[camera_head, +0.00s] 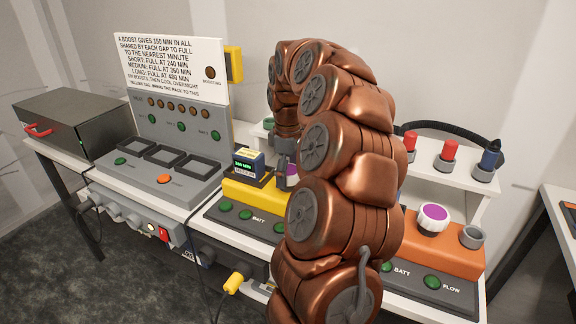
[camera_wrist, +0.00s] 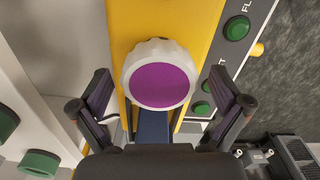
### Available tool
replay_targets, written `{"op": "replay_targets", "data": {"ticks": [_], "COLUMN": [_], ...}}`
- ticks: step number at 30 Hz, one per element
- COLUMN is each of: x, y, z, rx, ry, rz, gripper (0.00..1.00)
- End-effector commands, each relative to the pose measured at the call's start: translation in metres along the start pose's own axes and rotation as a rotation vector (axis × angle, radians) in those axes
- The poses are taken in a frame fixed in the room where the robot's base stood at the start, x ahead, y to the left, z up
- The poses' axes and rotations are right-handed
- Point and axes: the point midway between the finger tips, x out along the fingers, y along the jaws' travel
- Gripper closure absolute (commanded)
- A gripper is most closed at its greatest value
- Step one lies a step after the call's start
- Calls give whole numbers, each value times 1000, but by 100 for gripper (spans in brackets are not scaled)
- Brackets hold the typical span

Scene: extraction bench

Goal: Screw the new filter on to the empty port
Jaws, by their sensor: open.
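My gripper (camera_wrist: 160,108) is open, its two fingers apart on either side of a white-rimmed filter with a purple face (camera_wrist: 160,83). The filter sits on the yellow unit (camera_wrist: 122,25); I cannot tell whether the fingers touch it. In the head view my gripper (camera_head: 285,150) is above the yellow unit, and the purple face shows only partly beside my arm. A second white filter with a purple face (camera_head: 433,217) sits on the orange unit (camera_head: 445,255) at right. I cannot tell which filter is new.
A shelf (camera_head: 450,170) behind holds red-topped items (camera_head: 448,150) and a blue-topped one (camera_head: 488,160). Green-topped items (camera_wrist: 40,163) stand at lower left in the wrist view. A battery pack (camera_head: 248,165) stands on the yellow unit. A grey charger (camera_head: 165,150) is left. My arm hides the bench's middle.

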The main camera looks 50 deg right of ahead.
Motion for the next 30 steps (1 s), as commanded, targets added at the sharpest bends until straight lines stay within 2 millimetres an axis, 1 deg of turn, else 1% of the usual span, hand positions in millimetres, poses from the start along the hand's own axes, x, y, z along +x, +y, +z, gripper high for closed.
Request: {"op": "replay_targets", "data": {"ticks": [1,30], "x": [-6,-4], "y": [0,-1], "z": [-1,0], "rx": [-53,-1156], "ry": [3,1], "rz": [-1,-3], "gripper": [0,0]}}
